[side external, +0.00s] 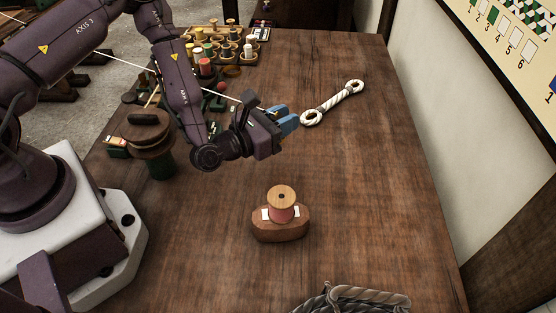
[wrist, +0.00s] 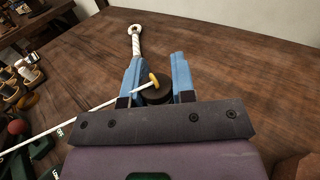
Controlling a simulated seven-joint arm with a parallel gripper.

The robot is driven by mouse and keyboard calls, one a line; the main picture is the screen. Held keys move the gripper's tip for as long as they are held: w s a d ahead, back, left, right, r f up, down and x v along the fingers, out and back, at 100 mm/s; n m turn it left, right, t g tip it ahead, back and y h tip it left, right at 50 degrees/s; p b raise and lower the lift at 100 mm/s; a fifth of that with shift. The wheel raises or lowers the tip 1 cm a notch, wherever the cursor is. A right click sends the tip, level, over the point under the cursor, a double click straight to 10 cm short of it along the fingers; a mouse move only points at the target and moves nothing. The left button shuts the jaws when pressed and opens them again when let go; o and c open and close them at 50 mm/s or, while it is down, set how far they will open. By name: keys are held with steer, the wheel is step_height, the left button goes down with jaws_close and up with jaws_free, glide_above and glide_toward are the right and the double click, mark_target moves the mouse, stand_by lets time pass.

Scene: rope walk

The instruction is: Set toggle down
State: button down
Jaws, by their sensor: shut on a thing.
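My gripper (wrist: 156,79) has blue fingers, set apart with a dark rounded piece (wrist: 158,96) between them. A small yellow piece (wrist: 154,80), at the end of a white cord (wrist: 100,107), lies against the dark piece. I take this held piece to be the toggle; the fingers hide part of it. In the side external view my gripper (side external: 285,120) is above the table, just left of the white rope with an eye at each end (side external: 335,103). The toggle cannot be made out clearly there. The white cord (side external: 130,63) runs up and left behind my arm.
A pink-threaded spool (side external: 282,205) sits on a wooden base (side external: 280,233). A grey rope coil (side external: 350,299) lies at the front edge. Several thread spools (side external: 206,66) stand at the back left, and a large wooden reel (side external: 150,135) stands at left.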

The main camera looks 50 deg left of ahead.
step_height(320, 180, down, 7)
steer(key=shift+f, duration=0.15)
steer(key=shift+f, duration=0.1)
stand_by(0.3)
steer(key=c, duration=0.9)
jaws_free()
steer(key=shift+c, duration=0.2)
